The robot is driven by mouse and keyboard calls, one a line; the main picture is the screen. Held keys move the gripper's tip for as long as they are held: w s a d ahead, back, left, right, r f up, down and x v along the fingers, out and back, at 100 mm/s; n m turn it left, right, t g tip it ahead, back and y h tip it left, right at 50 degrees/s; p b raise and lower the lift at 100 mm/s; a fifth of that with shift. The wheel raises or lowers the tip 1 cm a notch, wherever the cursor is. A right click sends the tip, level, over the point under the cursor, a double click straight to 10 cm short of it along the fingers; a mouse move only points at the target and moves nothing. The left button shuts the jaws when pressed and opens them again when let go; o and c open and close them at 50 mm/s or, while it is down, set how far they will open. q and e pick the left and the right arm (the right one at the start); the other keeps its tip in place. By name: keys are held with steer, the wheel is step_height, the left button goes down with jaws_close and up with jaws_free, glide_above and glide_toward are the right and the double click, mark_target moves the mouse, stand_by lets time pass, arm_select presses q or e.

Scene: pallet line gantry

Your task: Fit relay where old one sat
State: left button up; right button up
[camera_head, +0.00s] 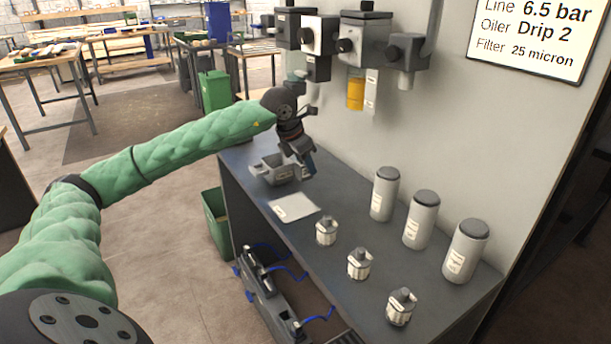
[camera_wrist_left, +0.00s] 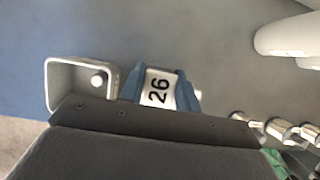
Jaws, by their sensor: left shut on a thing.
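My left gripper (camera_head: 306,168) is over the far part of the dark bench, close to the grey open box (camera_head: 265,174). In the left wrist view its two blue fingers (camera_wrist_left: 161,88) are shut on a pale part (camera_wrist_left: 158,93) marked "26". I cannot tell from its shape whether it is the relay. The grey box (camera_wrist_left: 53,92) also shows beside the fingers in that view, with a small round light thing (camera_wrist_left: 97,82) inside it. No empty relay seat can be made out. My right gripper is not in view.
On the bench (camera_head: 330,285) lie a pale flat sheet (camera_head: 294,207) and a row of small silver units (camera_head: 358,264). Tall grey cylinders (camera_head: 421,220) stand by the wall. Air-line units (camera_head: 362,40) hang above, and a sign (camera_head: 533,35) is at upper right.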

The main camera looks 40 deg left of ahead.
mark_target(305, 175)
arm_select(q)
steer(key=shift+a+f, duration=0.1)
steer(key=shift+f, duration=1.95)
steer(key=shift+f, duration=0.1)
steer(key=o, duration=1)
steer(key=shift+c, duration=0.2)
